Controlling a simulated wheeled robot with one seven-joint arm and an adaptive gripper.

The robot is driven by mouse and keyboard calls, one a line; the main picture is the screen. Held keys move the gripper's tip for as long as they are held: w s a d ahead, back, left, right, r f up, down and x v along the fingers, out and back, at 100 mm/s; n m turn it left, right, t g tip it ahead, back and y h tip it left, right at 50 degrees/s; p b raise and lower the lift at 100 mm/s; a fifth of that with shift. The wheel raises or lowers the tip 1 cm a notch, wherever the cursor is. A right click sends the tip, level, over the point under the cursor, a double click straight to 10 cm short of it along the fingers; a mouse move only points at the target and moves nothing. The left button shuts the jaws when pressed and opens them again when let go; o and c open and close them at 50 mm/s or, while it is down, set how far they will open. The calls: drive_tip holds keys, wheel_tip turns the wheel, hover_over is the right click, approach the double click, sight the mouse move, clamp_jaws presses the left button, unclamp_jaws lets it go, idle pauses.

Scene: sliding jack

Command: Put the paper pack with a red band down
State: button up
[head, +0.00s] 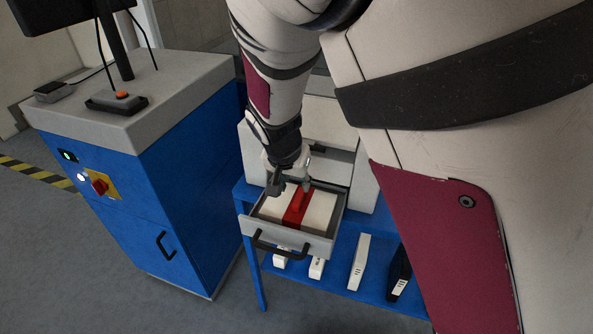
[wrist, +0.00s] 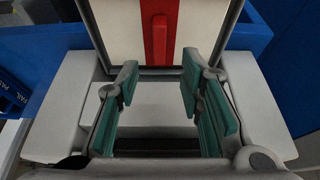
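The white paper pack with a red band (head: 295,208) lies flat in an open pulled-out tray (head: 318,241). In the wrist view the pack (wrist: 198,38) is at the top, its red band and raised red strip running down the middle. My gripper (head: 289,180) is over the back part of the tray. In the wrist view its two teal-padded fingers (wrist: 158,88) are spread apart with nothing between them. The fingertips look clear of the red strip; the height gap is hard to judge.
The tray juts from a white machine (head: 255,150) on a blue table (head: 243,191), with a black handle (head: 280,247) in front. White packs (head: 359,262) and a black one (head: 400,274) stand on the lower shelf. A blue cabinet (head: 185,170) stands close at left.

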drive_tip(key=s+d+r+n+y, duration=0.1)
drive_tip(key=s+d+r, duration=0.5)
drive_tip(key=r, duration=0.2)
drive_tip(key=s+d+r+y, duration=0.2)
drive_tip(key=s+d+r, duration=0.35)
drive_tip(key=r, duration=0.25)
drive_tip(key=s+d+r+n, duration=0.1)
drive_tip(key=s+d+r, duration=0.1)
drive_tip(key=s, duration=0.2)
drive_tip(key=s+d+r+n+h, duration=0.1)
drive_tip(key=s+d, duration=0.1)
drive_tip(key=s, duration=0.2)
drive_tip(key=s+d+r+n+t, duration=0.1)
drive_tip(key=s+d+r, duration=0.1)
drive_tip(key=s, duration=0.3)
drive_tip(key=shift+d+r, duration=0.35)
drive_tip(key=shift+d, duration=0.2)
drive_tip(key=w+f+b, duration=0.3)
drive_tip(key=shift+w+f, duration=0.1)
drive_tip(key=shift+w, duration=0.15)
